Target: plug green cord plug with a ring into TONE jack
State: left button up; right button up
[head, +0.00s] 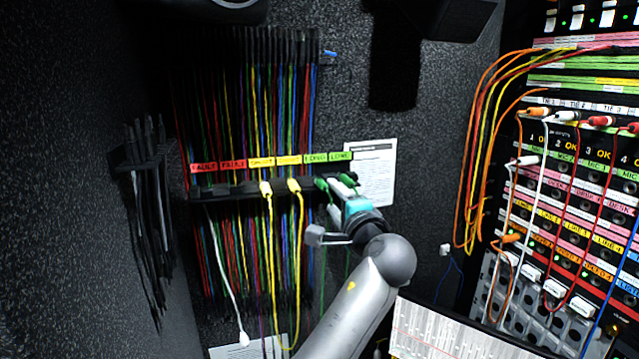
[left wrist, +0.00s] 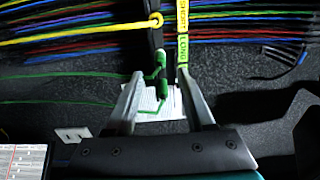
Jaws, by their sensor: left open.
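Two green cord plugs hang at the right end of the dark cord rack, under the green LONG labels. One green plug (head: 321,184) is left of my gripper's fingers, and the other green plug (head: 348,179) is beside them on the right. My left gripper (head: 333,196) is open at the rack. In the left wrist view, a green plug (left wrist: 162,89) lies between the open fingers (left wrist: 160,76), and another (left wrist: 160,58) is just beyond. I cannot tell which plug has a ring. The TONE jack's label is not readable. My right gripper is not in view.
The cord rack (head: 235,189) holds many hanging cords, with yellow plugs (head: 266,187) left of the green ones. A patch panel (head: 570,190) with several plugged cords stands at the right. A printed sheet (head: 377,170) is on the wall behind my gripper. Dark cords hang at the left.

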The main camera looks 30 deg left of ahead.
aim_at(325, 188)
pick_arm(q)
jog(key=shift+b+x, duration=0.55)
jog(key=shift+x, duration=3.8)
jog(key=shift+p, duration=0.35)
jog(key=shift+r, duration=0.1)
jog(key=c, duration=0.8)
jog(key=shift+r, duration=0.1)
grip_shut()
jog(key=shift+r, duration=0.25)
jog(key=o, duration=0.6)
grip_release()
jog(key=o, duration=0.9)
jog(key=shift+f, duration=0.4)
jog(key=shift+o, duration=0.2)
